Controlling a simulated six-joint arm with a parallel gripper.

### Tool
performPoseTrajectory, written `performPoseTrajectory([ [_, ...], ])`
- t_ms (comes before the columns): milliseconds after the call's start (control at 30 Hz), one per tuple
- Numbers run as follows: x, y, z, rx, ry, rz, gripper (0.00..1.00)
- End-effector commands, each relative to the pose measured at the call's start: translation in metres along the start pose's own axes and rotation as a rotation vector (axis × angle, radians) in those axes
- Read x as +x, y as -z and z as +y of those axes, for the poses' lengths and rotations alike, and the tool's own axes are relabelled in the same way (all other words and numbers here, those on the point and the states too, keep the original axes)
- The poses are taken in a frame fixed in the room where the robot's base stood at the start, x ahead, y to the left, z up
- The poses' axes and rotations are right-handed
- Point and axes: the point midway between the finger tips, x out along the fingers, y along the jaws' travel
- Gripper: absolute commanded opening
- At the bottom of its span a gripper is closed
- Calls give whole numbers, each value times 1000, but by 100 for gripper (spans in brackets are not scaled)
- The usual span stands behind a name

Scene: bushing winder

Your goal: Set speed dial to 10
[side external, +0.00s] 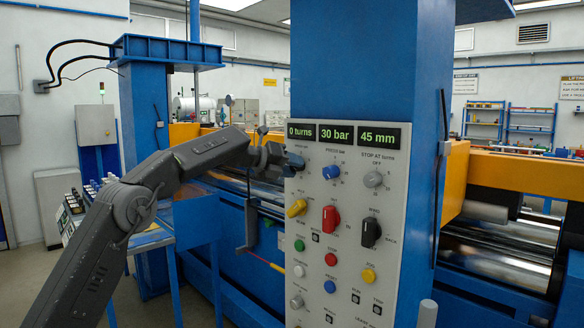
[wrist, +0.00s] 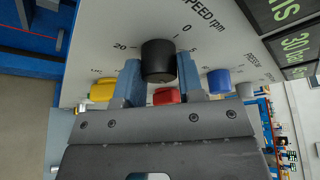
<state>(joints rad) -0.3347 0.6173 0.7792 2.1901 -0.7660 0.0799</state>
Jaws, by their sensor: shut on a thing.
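The speed dial (wrist: 158,55) is a black round knob under the words "SPEED rpm" in the wrist view. Scale marks 0, 5 and 20 show around it; I cannot make out a pointer or its setting. My gripper (wrist: 158,72) has one blue-grey finger on each side of the knob and is shut on it. In the side view my gripper (side external: 290,163) is at the upper left of the grey control panel (side external: 317,190), and it mostly hides the dial there.
A blue knob (side external: 331,172) sits right of the dial, a yellow knob (side external: 296,208) below it, and a red knob (side external: 331,218) lower right. Displays read 0 turns, 30 bar (side external: 337,133) and 45 mm. A blue bench (side external: 165,236) stands left of the panel.

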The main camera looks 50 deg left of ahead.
Motion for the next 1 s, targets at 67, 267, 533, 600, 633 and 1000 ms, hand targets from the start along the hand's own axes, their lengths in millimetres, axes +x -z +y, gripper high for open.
performPoseTrajectory([
  [67, 1, 2, 2, 4, -5, 5, 11],
  [267, 1, 2, 2, 6, -7, 5, 11],
  [533, 1, 2, 2, 6, -6, 5, 43],
  [600, 1, 1, 2, 6, -6, 4, 50],
  [633, 1, 1, 2, 6, -6, 3, 53],
  [1000, -3, 0, 0, 8, -4, 0, 60],
])
